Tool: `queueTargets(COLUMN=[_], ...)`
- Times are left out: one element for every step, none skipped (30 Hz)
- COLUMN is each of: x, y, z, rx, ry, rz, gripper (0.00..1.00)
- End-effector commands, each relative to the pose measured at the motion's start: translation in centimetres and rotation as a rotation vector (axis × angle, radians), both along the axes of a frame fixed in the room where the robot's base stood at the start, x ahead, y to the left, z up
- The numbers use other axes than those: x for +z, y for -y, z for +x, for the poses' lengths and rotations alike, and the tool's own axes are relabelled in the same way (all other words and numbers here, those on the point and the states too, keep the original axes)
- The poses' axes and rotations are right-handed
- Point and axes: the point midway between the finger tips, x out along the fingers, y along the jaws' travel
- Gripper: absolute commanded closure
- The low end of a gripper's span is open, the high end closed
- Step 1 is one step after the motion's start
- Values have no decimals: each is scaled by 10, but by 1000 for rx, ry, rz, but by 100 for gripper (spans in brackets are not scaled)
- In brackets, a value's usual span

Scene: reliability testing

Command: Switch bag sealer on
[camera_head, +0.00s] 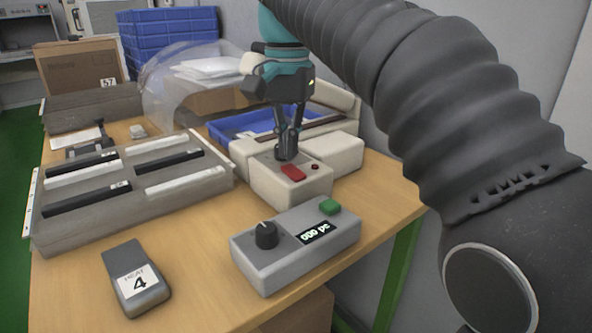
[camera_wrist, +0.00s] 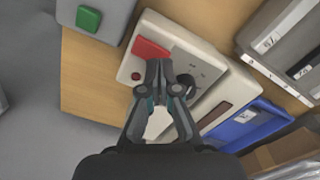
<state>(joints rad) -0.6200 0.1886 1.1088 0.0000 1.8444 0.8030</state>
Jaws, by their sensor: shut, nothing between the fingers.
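The bag sealer (camera_head: 318,186) is a cream box on the wooden table, with a long arm section running behind it. On its top is a red switch (camera_head: 293,173), with a small dark red light (camera_head: 315,167) to its right. In the wrist view, the red switch (camera_wrist: 151,48) lies just beyond my fingertips, and a black knob (camera_wrist: 188,82) sits beside them. My gripper (camera_head: 287,155) is shut and empty, pointing down over the sealer's top, just behind the red switch. I cannot tell whether the fingertips touch the surface or whether the switch is on.
A grey box (camera_head: 270,268) with a knob, display and green button stands in front of the sealer. A grey "HEAT 4" block (camera_head: 148,292) lies at front left. A slotted tray (camera_head: 222,183) is left, a blue bin (camera_head: 228,124) behind. Bare table shows at front.

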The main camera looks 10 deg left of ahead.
Motion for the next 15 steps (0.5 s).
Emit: queueTargets(x=[-1,-1,-2,-2,-3,-3,-4,-4,-5,-5,-5,-6,-6,-7,-7], y=[0,0,0,0,0,0,0,0,0,0,0,0,0,0,0], z=[0,0,0,0,0,0,0,0,0,0,0,0,0,0,0], rx=[0,0,0,0,0,0,0,0,0,0,0,0,0,0,0], ry=[0,0,0,0,0,0,0,0,0,0,0,0,0,0,0], rz=[0,0,0,0,0,0,0,0,0,0,0,0,0,0,0], gripper=[100,100,100,100,100,100,100,100,100,100,100,100,100,100,100])
